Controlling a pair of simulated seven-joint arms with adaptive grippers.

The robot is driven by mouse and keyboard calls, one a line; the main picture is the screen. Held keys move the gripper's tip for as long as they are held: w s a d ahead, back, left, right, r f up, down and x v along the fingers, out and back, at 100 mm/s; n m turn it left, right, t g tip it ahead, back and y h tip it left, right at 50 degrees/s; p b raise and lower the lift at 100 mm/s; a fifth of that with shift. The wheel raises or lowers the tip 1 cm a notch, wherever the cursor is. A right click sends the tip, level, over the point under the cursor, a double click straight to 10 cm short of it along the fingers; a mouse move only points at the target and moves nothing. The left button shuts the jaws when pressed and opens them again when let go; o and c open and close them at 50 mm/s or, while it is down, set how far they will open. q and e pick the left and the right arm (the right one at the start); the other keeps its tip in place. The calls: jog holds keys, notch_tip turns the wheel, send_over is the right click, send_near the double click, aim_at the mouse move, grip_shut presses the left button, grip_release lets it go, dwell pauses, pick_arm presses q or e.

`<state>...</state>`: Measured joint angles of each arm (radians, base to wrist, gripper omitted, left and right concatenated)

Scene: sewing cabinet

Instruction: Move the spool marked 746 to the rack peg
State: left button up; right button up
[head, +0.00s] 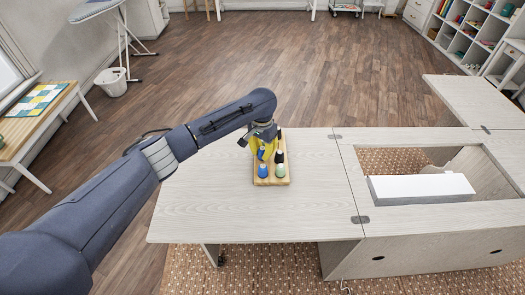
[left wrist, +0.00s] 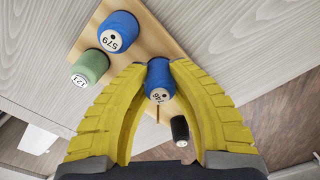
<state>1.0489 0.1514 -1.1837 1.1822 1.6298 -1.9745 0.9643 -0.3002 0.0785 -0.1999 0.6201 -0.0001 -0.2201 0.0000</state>
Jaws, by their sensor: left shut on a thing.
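The wooden rack (head: 271,182) lies on the left part of the cabinet top and also shows in the left wrist view (left wrist: 158,38). My left gripper (head: 262,149) is over its far left part. In the left wrist view the yellow fingers are closed around a blue spool (left wrist: 158,78), with one finger on each side. Its white label is upside down and small, and seems to read 746. I cannot tell whether this spool is on the rack or lifted. My right gripper is not in view.
The rack also holds a blue spool marked 579 (left wrist: 118,32), a green spool marked 121 (left wrist: 90,67) and a black spool (left wrist: 180,130). The cabinet top (head: 210,210) around the rack is clear. At right is an opening with a white block (head: 420,188).

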pick_arm(q)
jog(key=shift+f, duration=0.15)
jog(key=o, duration=0.9)
jog(key=shift+o, duration=0.2)
notch_tip(320, 180, up, 12)
dwell(0.3)
